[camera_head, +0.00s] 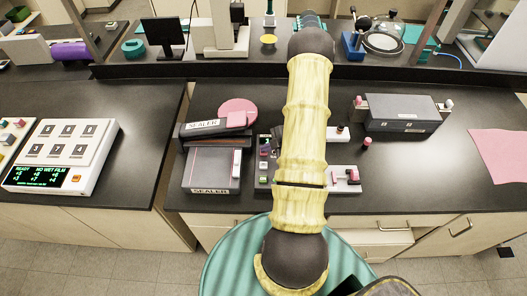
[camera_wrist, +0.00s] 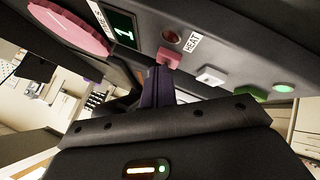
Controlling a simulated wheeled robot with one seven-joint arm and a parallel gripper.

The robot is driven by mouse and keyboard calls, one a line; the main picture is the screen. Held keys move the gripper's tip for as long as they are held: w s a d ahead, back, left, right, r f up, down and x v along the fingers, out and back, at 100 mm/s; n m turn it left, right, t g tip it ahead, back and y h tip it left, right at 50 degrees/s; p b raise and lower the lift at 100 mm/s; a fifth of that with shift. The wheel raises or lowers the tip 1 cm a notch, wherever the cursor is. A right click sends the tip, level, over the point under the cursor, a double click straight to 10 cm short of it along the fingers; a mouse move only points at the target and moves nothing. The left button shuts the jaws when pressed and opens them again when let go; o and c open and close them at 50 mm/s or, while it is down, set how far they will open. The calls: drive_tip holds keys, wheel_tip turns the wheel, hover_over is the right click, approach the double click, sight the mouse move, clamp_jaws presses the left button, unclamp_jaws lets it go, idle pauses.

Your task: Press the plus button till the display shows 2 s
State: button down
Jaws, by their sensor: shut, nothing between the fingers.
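In the wrist view a dark panel carries a small display (camera_wrist: 123,31) with a green digit that looks like 1, seen tilted. Beside it are a pink button (camera_wrist: 169,57), a white button (camera_wrist: 211,75) and a green button (camera_wrist: 250,94). I cannot read any plus sign on them. My gripper (camera_wrist: 161,72) is shut and empty, its tips right at the pink button; I cannot tell whether they touch it. In the head view the sealer (camera_head: 208,170) stands on the counter with its control panel (camera_head: 263,182) partly behind my arm, which hides my gripper.
The panel also has a dark red lamp (camera_wrist: 172,36) and a HEAT label (camera_wrist: 192,43).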

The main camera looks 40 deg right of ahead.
drive_tip(key=shift+r+p, duration=0.35)
drive_tip(key=shift+r, duration=0.3)
drive_tip(key=shift+r+p, duration=1.85)
drive_tip(key=shift+r, duration=0.7)
idle(0.5)
